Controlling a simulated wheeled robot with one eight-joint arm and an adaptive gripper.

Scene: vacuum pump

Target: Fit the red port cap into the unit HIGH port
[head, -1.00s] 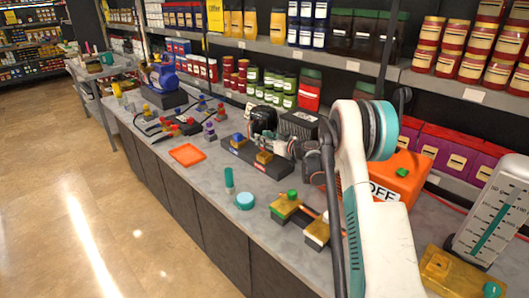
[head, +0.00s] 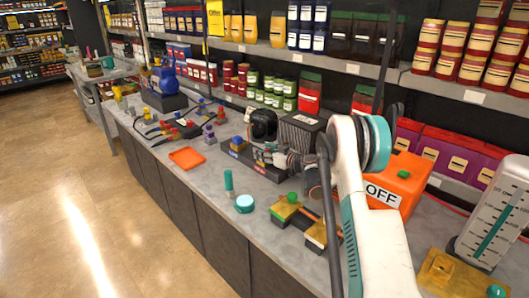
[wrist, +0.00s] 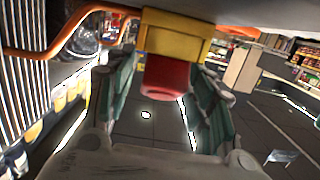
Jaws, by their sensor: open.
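The red port cap (wrist: 168,76) shows in the wrist view as a red cylinder against a yellow block (wrist: 176,36). My gripper (wrist: 166,90) is open, with one teal-padded finger on each side of the cap; a gap shows beside it. I cannot tell how deep the cap sits in the port. In the head view the dark unit base (head: 254,163) carries blue and red labels and a blue knob (head: 237,143). My gripper (head: 266,156) is at the unit's right end there and hides the yellow block and cap.
An orange tray (head: 187,158), a teal cylinder (head: 228,181) and a teal round cap (head: 244,203) are on the grey bench. Brass blocks (head: 284,211) stand nearer me. An orange OFF box (head: 398,180) is at the right. A ribbed dark block (head: 302,130) stands behind the gripper.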

